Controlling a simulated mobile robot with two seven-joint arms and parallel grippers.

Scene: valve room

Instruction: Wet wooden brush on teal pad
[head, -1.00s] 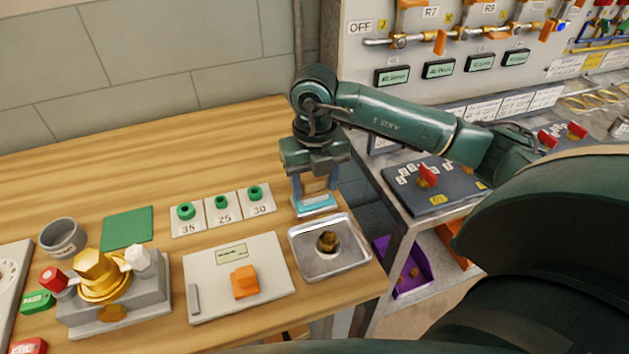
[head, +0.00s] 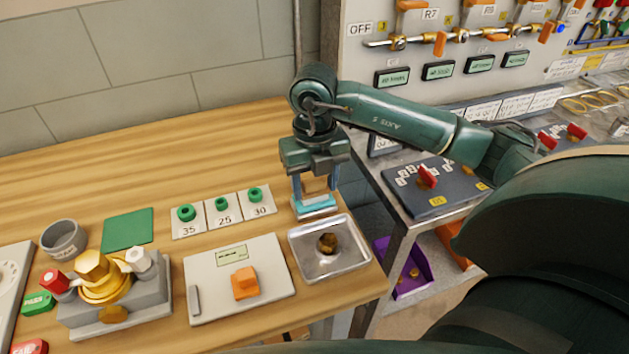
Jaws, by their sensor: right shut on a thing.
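My right gripper (head: 315,193) points straight down at the right end of the wooden table, behind the metal tray. It is shut on the wooden brush (head: 316,197), of which only a small tan part shows between the blue fingers. The teal pad (head: 317,210) lies right below the fingers, partly hidden by them. The brush is at the pad; whether its bristles touch it I cannot tell. My left gripper is not in view.
A metal tray (head: 300,262) with a brown-gold round piece (head: 327,243) stands just in front of the pad. To the left are number cards with green rings (head: 221,203), a white board with an orange block (head: 245,283), a green mat (head: 128,229) and a grey cup (head: 63,238).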

